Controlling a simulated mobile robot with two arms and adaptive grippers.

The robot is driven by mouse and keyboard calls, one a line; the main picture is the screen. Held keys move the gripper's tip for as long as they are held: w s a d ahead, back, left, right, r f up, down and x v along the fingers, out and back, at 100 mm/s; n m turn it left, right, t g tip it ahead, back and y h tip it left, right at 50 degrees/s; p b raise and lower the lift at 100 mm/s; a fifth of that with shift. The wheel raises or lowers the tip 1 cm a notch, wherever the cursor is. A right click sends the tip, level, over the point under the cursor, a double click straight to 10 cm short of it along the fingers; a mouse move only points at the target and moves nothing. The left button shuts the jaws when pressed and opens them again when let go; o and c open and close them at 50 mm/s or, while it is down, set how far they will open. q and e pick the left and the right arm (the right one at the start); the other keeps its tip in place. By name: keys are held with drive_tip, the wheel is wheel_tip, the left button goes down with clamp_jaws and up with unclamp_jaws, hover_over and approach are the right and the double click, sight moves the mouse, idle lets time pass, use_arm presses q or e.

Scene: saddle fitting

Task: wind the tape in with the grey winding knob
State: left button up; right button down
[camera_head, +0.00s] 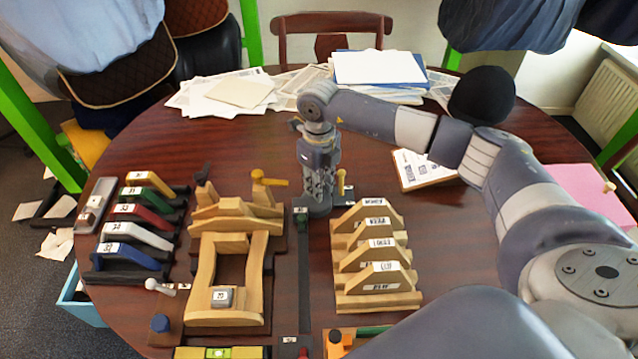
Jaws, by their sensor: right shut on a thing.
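My right gripper (318,208) points down at the far end of a dark narrow strip (304,265) that runs toward me along the table. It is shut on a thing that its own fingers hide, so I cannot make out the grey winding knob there. A small yellow handle (341,181) stands upright just right of the gripper. I cannot pick out the tape clearly. A small light grey knob on a short lever (154,285) shows at the left edge of the wooden fixture. My left gripper is not in view.
Left of the strip stands a wooden saddle frame (255,275) with a grey block (222,297) on it. Labelled wooden forms (378,285) stand close on the right. Coloured arches in a black rack (130,262) are at the left. Papers (225,92) cover the back.

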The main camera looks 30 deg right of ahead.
drive_tip(key=shift+w+r, duration=0.1)
drive_tip(key=c, duration=1.4)
unclamp_jaws()
drive_tip(key=shift+o, duration=0.2)
wheel_tip(320, 180, up, 12)
